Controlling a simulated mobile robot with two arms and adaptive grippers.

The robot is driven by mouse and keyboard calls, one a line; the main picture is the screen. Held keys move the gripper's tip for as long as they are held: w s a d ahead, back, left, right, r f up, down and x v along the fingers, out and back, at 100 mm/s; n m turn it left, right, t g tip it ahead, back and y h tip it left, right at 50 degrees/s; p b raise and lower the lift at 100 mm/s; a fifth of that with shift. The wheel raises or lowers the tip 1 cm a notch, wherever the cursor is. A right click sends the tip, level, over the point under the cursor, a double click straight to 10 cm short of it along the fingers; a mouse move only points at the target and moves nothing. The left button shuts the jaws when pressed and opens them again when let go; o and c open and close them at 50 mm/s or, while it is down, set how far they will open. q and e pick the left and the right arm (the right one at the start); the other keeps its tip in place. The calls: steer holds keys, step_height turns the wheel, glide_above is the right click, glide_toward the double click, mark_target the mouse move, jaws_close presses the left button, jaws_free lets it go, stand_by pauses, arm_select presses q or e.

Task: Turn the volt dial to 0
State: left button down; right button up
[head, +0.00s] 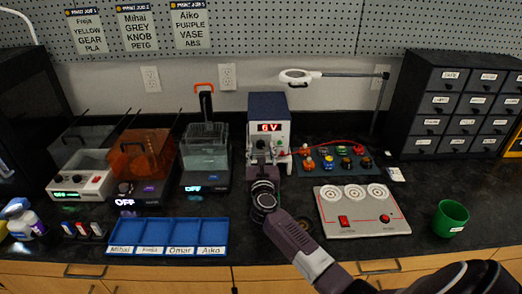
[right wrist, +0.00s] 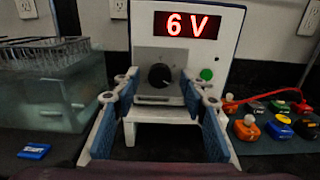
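The power supply (head: 268,103) is a dark blue box with a pale front, standing against the back wall. Its red display (head: 269,127) reads 6 V, also in the right wrist view (right wrist: 187,25). The black round volt dial (right wrist: 160,76) sits on a grey plate below the display. My right gripper (head: 262,157) is in front of the supply and hides the dial in the head view. In the right wrist view its blue-padded fingers (right wrist: 158,90) are apart, one on each side of the dial, with visible gaps. My left gripper is not in view.
A green button (right wrist: 206,74) is right of the dial. A clear-tank machine (head: 206,150) stands left of the supply. A mat with colored clips and a red lead (head: 340,162) lies right. A blue tray (head: 165,233) and a white three-dial panel (head: 357,222) lie nearer the front.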

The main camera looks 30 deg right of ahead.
jaws_close()
stand_by(0.3)
